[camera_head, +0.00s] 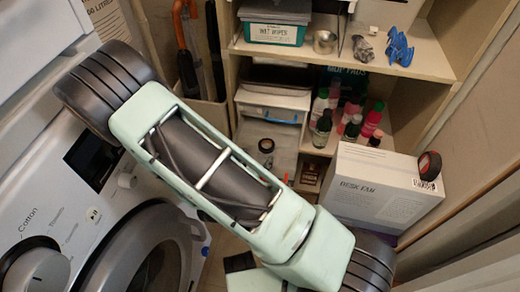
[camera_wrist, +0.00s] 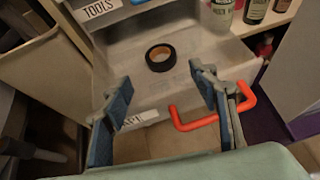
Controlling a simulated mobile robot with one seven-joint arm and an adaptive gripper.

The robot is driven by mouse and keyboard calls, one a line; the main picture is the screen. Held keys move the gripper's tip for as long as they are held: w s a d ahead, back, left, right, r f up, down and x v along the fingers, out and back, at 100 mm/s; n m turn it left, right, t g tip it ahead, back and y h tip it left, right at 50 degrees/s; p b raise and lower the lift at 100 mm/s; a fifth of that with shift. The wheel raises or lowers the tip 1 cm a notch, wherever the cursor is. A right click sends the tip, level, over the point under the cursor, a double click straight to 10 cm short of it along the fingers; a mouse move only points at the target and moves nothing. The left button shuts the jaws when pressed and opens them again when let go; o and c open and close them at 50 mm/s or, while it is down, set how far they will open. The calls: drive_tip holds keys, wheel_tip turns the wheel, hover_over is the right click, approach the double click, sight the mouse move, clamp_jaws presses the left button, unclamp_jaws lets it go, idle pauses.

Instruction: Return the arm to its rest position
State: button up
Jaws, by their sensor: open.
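My gripper (camera_wrist: 160,105) shows in the wrist view, with its two blue-padded fingers apart and nothing between them. It is over the front of an open drawer (camera_wrist: 205,60) with a red handle (camera_wrist: 200,122). A black and orange tape roll (camera_wrist: 160,58) lies in the drawer, beyond the fingertips. In the head view my pale green arm reaches across the middle and hides part of the shelves. The gripper's fingers cannot be made out there.
A washing machine (camera_head: 50,170) stands at the left. Shelves (camera_head: 425,55) hold a teal wipes box (camera_head: 273,35), blue clips (camera_head: 399,50) and several bottles (camera_head: 322,127). A white box (camera_head: 375,190) with a tape measure (camera_head: 430,165) on it stands at the right, close to my arm.

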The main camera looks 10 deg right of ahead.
drive_tip(key=shift+v, duration=0.8)
